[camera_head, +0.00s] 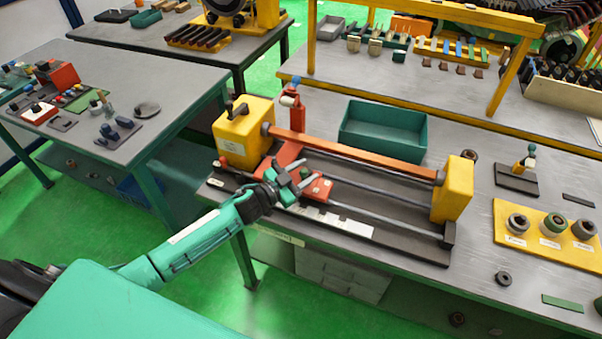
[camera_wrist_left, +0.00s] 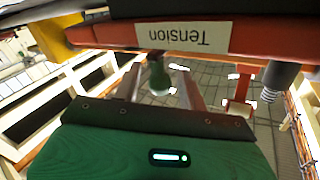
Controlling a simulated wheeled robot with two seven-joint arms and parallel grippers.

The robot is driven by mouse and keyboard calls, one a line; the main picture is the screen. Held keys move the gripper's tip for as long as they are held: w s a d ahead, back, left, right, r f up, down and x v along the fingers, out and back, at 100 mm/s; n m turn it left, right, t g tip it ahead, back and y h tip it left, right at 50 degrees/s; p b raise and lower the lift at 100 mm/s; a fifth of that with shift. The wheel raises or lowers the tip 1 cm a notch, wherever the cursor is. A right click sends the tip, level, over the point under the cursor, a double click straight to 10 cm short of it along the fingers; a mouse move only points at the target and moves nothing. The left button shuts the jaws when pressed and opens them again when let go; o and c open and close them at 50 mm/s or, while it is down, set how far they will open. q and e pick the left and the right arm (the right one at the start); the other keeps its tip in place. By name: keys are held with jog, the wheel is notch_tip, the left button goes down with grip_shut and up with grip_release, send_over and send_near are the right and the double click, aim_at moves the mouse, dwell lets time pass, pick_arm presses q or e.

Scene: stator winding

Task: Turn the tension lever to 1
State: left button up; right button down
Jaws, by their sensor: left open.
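A red block (camera_head: 315,190) sits on the winding machine's rails, just right of my left gripper (camera_head: 291,181). In the left wrist view, a red part (camera_wrist_left: 110,32) across the top bears an upside-down label (camera_wrist_left: 184,36) reading "Tension". A small green knob (camera_wrist_left: 158,77), which looks like the lever's grip, shows below the label, between the two fingers of my left gripper (camera_wrist_left: 160,88). The fingers are open, with gaps beside the knob. The lever's pivot and any scale numbers cannot be made out. My right gripper is out of view.
The winding machine has yellow end blocks (camera_head: 453,188) and a long orange bar (camera_head: 355,150) above its rails. A green bin (camera_head: 383,129) stands behind it. A yellow holder (camera_head: 510,238) with several round parts lies at right. Bare tabletop shows between them.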

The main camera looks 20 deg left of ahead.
pick_arm(q)
jog(key=shift+s+a+f, duration=0.2)
jog(key=shift+s+a, duration=0.1)
jog(key=shift+s, duration=0.2)
jog(key=b+v, duration=0.4)
jog(key=v, duration=0.8)
jog(key=shift+s+r, duration=0.2)
jog(key=shift+s, duration=0.05)
jog(key=shift+a, duration=0.1)
